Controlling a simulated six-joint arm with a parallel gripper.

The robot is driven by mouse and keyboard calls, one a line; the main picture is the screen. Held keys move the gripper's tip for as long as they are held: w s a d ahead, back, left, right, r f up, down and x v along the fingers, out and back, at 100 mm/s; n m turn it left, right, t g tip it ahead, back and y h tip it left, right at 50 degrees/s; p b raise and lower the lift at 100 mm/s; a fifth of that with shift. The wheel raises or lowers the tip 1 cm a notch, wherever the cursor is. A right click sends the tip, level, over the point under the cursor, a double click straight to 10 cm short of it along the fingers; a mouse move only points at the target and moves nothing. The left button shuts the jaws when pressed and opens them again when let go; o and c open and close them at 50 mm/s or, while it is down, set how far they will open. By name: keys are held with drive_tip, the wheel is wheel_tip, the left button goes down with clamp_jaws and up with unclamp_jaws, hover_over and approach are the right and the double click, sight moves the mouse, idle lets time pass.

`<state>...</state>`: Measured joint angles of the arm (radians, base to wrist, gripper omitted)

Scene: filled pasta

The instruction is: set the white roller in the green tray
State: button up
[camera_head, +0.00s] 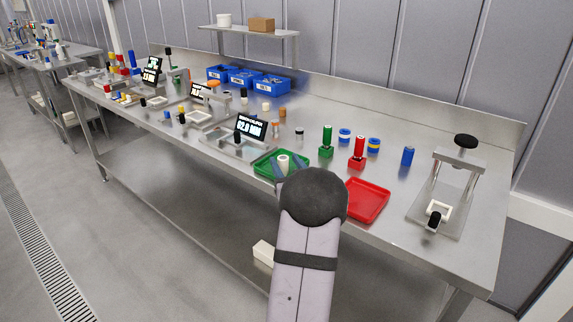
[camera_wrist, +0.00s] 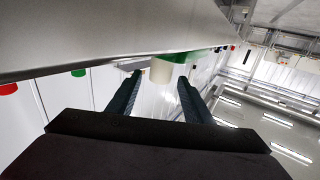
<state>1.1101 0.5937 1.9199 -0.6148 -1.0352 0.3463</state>
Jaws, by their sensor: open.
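The white roller (camera_head: 283,162), a short off-white cylinder, stands upright in the green tray (camera_head: 262,166) near the front edge of the bench. My gripper (camera_head: 290,169) is open at the tray, its dark fingers close to the roller, one on each side. My wrist hides the tray's front right part. In the wrist view the roller (camera_wrist: 161,71) shows between the open fingertips of my gripper (camera_wrist: 159,80), with green behind it. I cannot tell whether a finger touches it.
A red tray (camera_head: 367,201) lies to the right. Behind stand a green-handled stamp (camera_head: 326,142), a red-handled stamp (camera_head: 357,152) and a blue cylinder (camera_head: 407,156). A scale with a lit display (camera_head: 251,129) is to the left. A metal press (camera_head: 452,184) stands far right.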

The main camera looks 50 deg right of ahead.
drive_tip(key=shift+r, duration=0.1)
drive_tip(key=shift+r, duration=0.15)
drive_tip(key=b+v, duration=0.1)
drive_tip(key=v, duration=1.1)
drive_tip(key=w+a+f+n+g+y, duration=0.1)
drive_tip(key=w+a+f+g+y, duration=0.1)
drive_tip(key=w+a+f, duration=0.3)
drive_tip(key=w+a+f+n+g+y, duration=0.1)
drive_tip(key=a+f+g+y, duration=0.15)
drive_tip(key=a, duration=0.45)
drive_tip(key=w+a+f+g+y, duration=0.1)
drive_tip(key=w+a+f+g, duration=0.15)
drive_tip(key=a+f, duration=0.35)
drive_tip(key=s+a+f+n+g+y, duration=0.1)
drive_tip(key=s+a+g, duration=0.1)
drive_tip(key=s+a, duration=0.3)
drive_tip(key=s+a+f+n+g+y, duration=0.1)
drive_tip(key=s+a, duration=0.4)
drive_tip(key=a, duration=0.7)
drive_tip(key=s+a+f+n+g+y, duration=0.2)
drive_tip(key=s+a+g, duration=0.3)
drive_tip(key=a, duration=0.3)
drive_tip(key=shift+s+a+n, duration=0.15)
drive_tip(key=shift+n, duration=0.25)
